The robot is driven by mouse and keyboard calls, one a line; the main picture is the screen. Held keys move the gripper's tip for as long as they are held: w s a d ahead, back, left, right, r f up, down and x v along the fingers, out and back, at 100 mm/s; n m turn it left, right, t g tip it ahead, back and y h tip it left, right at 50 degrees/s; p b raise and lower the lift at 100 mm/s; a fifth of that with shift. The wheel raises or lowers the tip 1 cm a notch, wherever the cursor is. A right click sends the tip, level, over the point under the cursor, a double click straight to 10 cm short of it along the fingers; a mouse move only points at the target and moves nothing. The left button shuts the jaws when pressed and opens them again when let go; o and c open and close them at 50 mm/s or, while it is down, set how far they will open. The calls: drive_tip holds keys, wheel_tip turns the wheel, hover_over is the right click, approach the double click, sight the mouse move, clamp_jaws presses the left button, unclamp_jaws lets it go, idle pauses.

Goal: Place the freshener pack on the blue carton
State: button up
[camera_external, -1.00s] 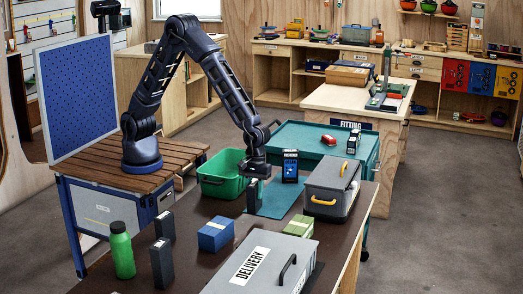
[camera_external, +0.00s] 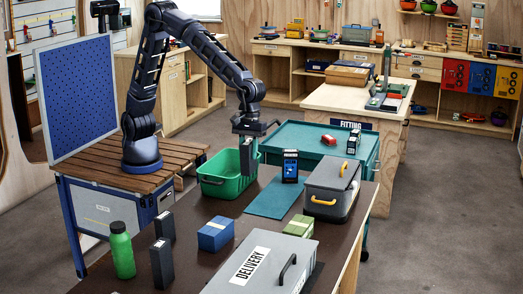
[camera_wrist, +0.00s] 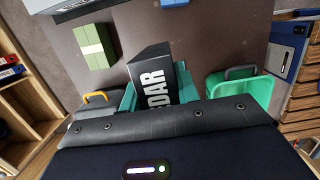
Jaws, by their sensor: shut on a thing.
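My gripper (camera_external: 250,142) is shut on a dark upright pack (camera_external: 247,160) and holds it above the table, by the green bin. In the wrist view the pack (camera_wrist: 155,85) is black with white letters ending in "DAR"; the rest of its lettering is hidden, and I take it for the freshener pack. The blue carton (camera_external: 215,234) sits on the dark table, nearer the camera and left of my gripper. Its top looks clear. It also shows in the wrist view (camera_wrist: 251,51).
A green bin (camera_external: 214,187) and a teal mat (camera_external: 272,200) with a phone-like blue box (camera_external: 290,166) are near. A grey toolbox (camera_external: 333,188), a green carton (camera_external: 299,226), a delivery case (camera_external: 265,265), two dark packs (camera_external: 161,263) and a green bottle (camera_external: 122,250) share the table.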

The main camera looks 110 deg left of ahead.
drive_tip(key=s+d+r, duration=0.3)
drive_tip(key=d, duration=0.5)
drive_tip(key=s+d+r, duration=0.2)
drive_tip(key=d+r, duration=0.1)
drive_tip(key=d, duration=0.5)
drive_tip(key=shift+h, duration=0.3)
drive_tip(key=a+x, duration=0.1)
drive_tip(key=x, duration=0.5)
drive_tip(key=a+x, duration=0.1)
drive_tip(key=x, duration=0.6)
drive_tip(key=a+f+x, duration=0.1)
drive_tip(key=a+x, duration=0.1)
drive_tip(key=x, duration=0.4)
drive_tip(key=shift+s+f, duration=0.25)
drive_tip(key=shift+f, duration=0.05)
drive_tip(key=shift+f, duration=0.15)
drive_tip(key=o, duration=1)
